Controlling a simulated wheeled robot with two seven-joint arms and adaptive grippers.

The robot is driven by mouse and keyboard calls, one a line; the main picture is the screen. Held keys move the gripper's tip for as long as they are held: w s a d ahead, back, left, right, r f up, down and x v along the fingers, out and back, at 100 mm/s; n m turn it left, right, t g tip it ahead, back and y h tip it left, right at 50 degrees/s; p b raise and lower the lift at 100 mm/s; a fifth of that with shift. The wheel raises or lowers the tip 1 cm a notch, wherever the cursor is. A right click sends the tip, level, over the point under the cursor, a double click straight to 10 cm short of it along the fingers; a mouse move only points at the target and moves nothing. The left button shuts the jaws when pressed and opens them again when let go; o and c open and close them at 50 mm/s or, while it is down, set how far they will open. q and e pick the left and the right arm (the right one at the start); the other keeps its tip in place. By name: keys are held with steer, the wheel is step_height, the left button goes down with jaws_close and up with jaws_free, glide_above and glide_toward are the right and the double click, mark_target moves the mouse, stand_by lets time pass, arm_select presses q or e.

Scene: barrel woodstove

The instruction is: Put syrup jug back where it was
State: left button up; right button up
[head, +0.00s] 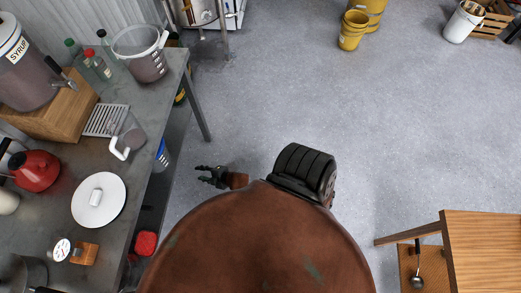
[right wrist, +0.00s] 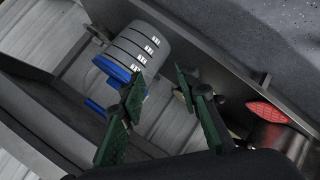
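A clear jug with a white handle (head: 128,135) stands on the grey table beside the drip grate, near the large container labelled SYRUP (head: 22,62). I cannot tell for sure that it is the syrup jug. Another jug, pale with printed marks and a blue handle, is on the shelf below the tabletop; it shows in the right wrist view (right wrist: 138,46) and only partly in the head view (head: 162,153). My right gripper (head: 203,174) is over the floor just right of the table. In the right wrist view the gripper (right wrist: 157,88) is open and empty, with the blue-handled jug beyond its fingers. My left gripper is not visible.
A graduated bucket (head: 140,68), bottles, a red kettle (head: 36,170) and a white lid (head: 99,200) crowd the tabletop. The table's right edge and leg are close to my right gripper. A wooden table (head: 485,245) stands at lower right. The floor between is clear.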

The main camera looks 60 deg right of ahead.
steer(key=s+d+f+m+g, duration=0.2)
steer(key=s+f+m+g, duration=0.1)
steer(key=s+f, duration=0.95)
steer(key=s+f+m+g, duration=0.2)
steer(key=s+f, duration=0.3)
steer(key=s, duration=0.5)
steer(key=s+f+m+g, duration=0.3)
steer(key=s+f, duration=0.3)
steer(key=s, duration=0.4)
steer(key=s+f+m+g, duration=0.2)
steer(key=s+f, duration=0.3)
steer(key=s, duration=0.5)
steer(key=shift+s+d+f+h, duration=0.15)
steer(key=shift+s+f+h, duration=0.05)
steer(key=shift+s+h, duration=0.15)
